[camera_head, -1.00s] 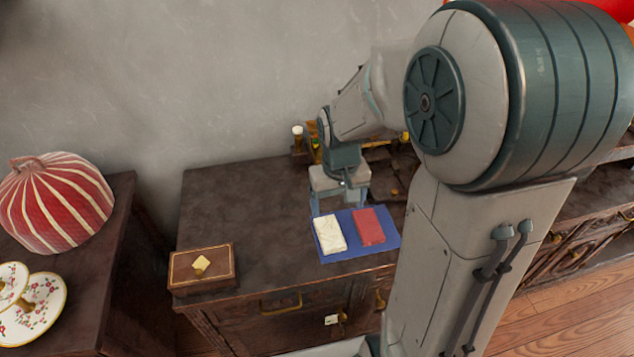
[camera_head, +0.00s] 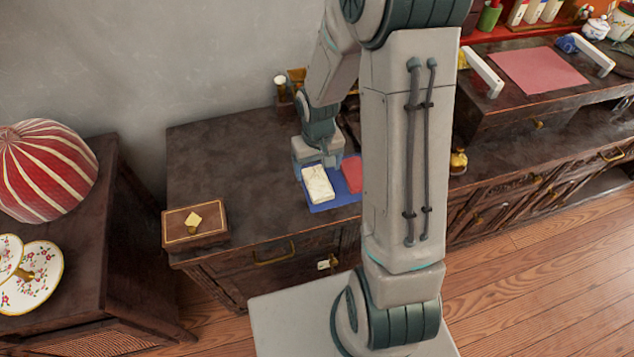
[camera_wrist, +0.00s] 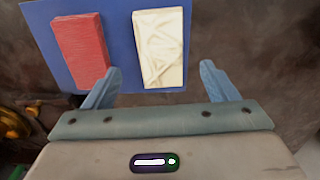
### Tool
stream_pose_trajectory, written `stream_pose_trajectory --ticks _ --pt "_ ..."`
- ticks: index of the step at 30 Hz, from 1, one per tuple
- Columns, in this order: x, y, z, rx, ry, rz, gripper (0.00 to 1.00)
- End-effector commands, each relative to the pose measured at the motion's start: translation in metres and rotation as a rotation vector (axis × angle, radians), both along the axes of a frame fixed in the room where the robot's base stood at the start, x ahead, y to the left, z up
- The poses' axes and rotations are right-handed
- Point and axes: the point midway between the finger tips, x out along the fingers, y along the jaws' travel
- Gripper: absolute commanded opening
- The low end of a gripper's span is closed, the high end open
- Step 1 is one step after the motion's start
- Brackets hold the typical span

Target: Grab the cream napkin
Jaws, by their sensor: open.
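The cream napkin (camera_head: 317,184) is a folded block on a blue mat (camera_head: 325,206) on the dark cabinet top. It also shows in the wrist view (camera_wrist: 158,46), at the top between the lines of my two fingers. My gripper (camera_head: 317,166) is at the back edge of the mat, just behind the cream napkin. In the wrist view my gripper (camera_wrist: 160,78) is open, with its fingers spread wider than the napkin and nothing held. The red napkin (camera_wrist: 79,48) lies beside the cream one, and my arm partly hides it in the head view (camera_head: 352,174).
A brown box (camera_head: 195,224) with a yellow piece on its lid stands at the front left of the cabinet top. A striped red dome (camera_head: 42,170) and floral plates (camera_head: 30,278) are on the left cabinet.

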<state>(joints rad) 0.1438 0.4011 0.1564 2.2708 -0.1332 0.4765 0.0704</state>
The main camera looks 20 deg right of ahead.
Motion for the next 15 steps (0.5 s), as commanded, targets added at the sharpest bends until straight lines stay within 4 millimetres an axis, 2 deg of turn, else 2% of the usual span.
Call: stream_pose_trajectory --ticks 7,15 --pt "-0.008 0.002 -0.037 0.001 0.005 0.001 0.8" --pt "-0.007 0.002 -0.048 0.0 0.0 0.001 0.8"
